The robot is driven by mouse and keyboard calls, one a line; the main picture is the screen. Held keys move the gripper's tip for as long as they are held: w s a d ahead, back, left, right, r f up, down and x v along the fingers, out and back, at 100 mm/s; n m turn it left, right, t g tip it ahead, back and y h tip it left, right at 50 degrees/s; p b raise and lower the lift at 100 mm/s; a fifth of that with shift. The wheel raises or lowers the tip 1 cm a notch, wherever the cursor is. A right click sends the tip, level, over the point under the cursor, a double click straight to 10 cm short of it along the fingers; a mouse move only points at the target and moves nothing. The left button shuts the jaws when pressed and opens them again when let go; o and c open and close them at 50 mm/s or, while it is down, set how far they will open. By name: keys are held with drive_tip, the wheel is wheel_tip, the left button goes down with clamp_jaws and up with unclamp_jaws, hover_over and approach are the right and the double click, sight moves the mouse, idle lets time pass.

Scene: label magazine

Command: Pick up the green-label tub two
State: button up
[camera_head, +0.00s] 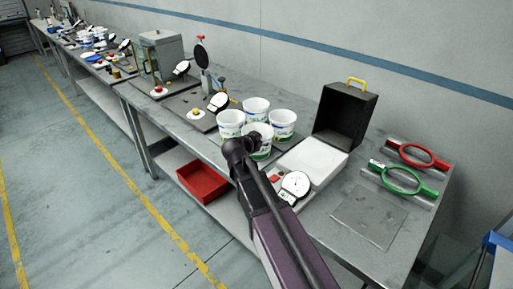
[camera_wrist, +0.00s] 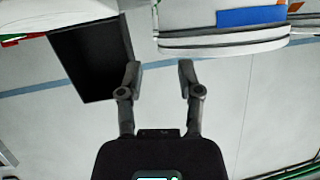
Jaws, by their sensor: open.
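A close group of white tubs stands on the steel bench in the head view. It has a rear tub (camera_head: 256,106), a left tub (camera_head: 230,122), a right tub (camera_head: 283,123) and a front tub (camera_head: 262,151). Their labels show green and blue patches; I cannot tell which is green-label tub two. My gripper (camera_head: 250,141) overlaps the front tub's left side. In the wrist view my gripper (camera_wrist: 160,75) is open with nothing between its fingers. A white tub with a blue patch (camera_wrist: 225,32) fills the upper right, beyond the fingertips. Another pale rounded body (camera_wrist: 60,14) is cut off upper left.
Red (camera_head: 416,155) and green (camera_head: 401,180) ring tools lie at the right. A red bin (camera_head: 202,181) sits below.

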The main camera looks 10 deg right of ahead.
sight(270, 138)
drive_tip(key=shift+d, duration=0.1)
idle(0.3)
drive_tip(key=b+x, duration=0.2)
drive_tip(key=x, duration=0.2)
drive_tip(key=shift+w+f, duration=0.1)
drive_tip(key=shift+f, duration=0.15)
drive_tip(key=shift+w+d+f, duration=0.15)
drive_tip(key=shift+w+d, duration=0.2)
clamp_jaws()
